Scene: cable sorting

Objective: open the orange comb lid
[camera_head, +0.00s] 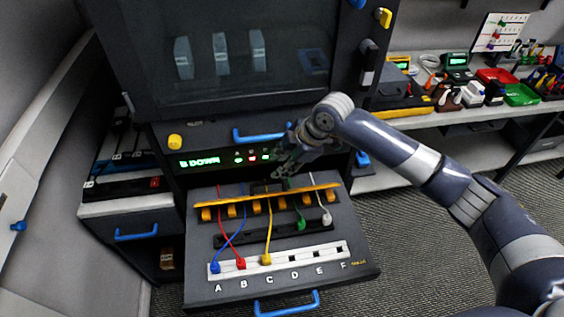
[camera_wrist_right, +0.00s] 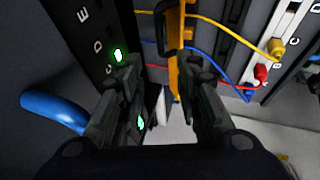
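The orange comb lid (camera_head: 285,194) lies as a long bar across the pulled-out drawer, over a row of orange teeth; it looks closed. In the right wrist view the lid (camera_wrist_right: 174,62) runs lengthwise, with a dark loop handle (camera_wrist_right: 161,38) on its side. My right gripper (camera_head: 281,172) is just behind and above the lid's middle. In the wrist view my right gripper (camera_wrist_right: 166,72) is open, its fingers apart, with the lid seen between them. I cannot tell whether the fingers touch it. My left gripper is not in view.
Blue, red and yellow cables run under the lid to plugs in the white strip (camera_head: 305,260) at A, B and C. Green (camera_head: 301,224) and white (camera_head: 326,218) plugs lie nearer the right. A blue handle (camera_head: 262,134) juts out above the panel reading "B DOWN" (camera_head: 200,162).

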